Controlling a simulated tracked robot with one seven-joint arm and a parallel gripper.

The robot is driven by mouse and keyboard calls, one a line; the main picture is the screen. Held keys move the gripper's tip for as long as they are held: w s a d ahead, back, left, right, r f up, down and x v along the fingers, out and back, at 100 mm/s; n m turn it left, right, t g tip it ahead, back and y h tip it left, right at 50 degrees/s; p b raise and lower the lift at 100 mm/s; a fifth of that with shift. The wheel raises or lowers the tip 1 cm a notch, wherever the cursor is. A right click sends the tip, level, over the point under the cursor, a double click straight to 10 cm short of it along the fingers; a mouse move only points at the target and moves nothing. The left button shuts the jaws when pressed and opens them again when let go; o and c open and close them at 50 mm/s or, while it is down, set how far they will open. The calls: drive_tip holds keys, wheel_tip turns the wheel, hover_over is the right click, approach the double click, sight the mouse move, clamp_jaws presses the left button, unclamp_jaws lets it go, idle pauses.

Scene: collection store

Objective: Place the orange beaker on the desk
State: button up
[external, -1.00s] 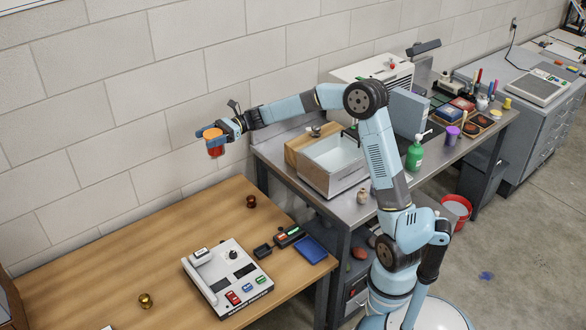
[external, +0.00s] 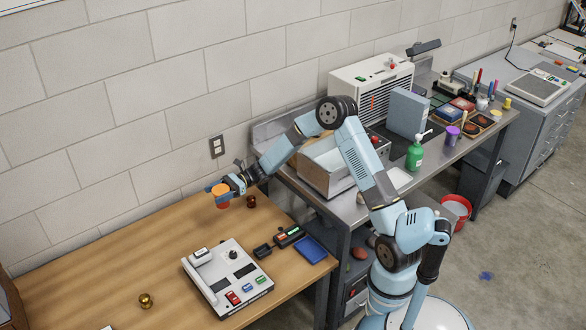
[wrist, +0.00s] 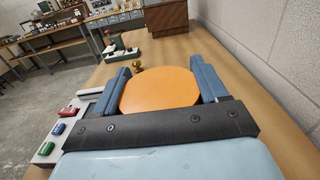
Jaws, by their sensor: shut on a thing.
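The orange beaker (external: 221,195) is held in my gripper (external: 226,190) over the back part of the wooden desk (external: 110,255). In the wrist view the beaker's round orange top (wrist: 160,88) sits between the two blue fingers, one on each side. The beaker looks upright. It appears low over the desk; I cannot tell whether its base touches the wood, as the bottom edge is small in the external view.
A small dark red item (external: 251,202) stands just right of the beaker. A grey control panel (external: 228,278) lies in front, with a blue tray (external: 311,250) to its right. A brass piece (external: 145,300) stands front left. The desk's left middle is clear.

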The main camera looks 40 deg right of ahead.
drive_tip(key=shift+f, duration=0.9)
drive_tip(key=w+a+f, duration=0.1)
drive_tip(key=w+f, duration=0.2)
drive_tip(key=w, duration=0.1)
drive_tip(key=w+a+f, duration=0.2)
drive_tip(key=w+f, duration=0.2)
drive_tip(key=w+a+f, duration=0.2)
drive_tip(key=w+f, duration=0.1)
drive_tip(key=w, duration=0.2)
drive_tip(key=shift+a+f, duration=0.2)
drive_tip(key=shift+a, duration=0.05)
wheel_tip(320, 180, down, 3)
drive_tip(key=shift+r, duration=0.2)
drive_tip(key=o, duration=1.1)
drive_tip(key=shift+d, duration=0.15)
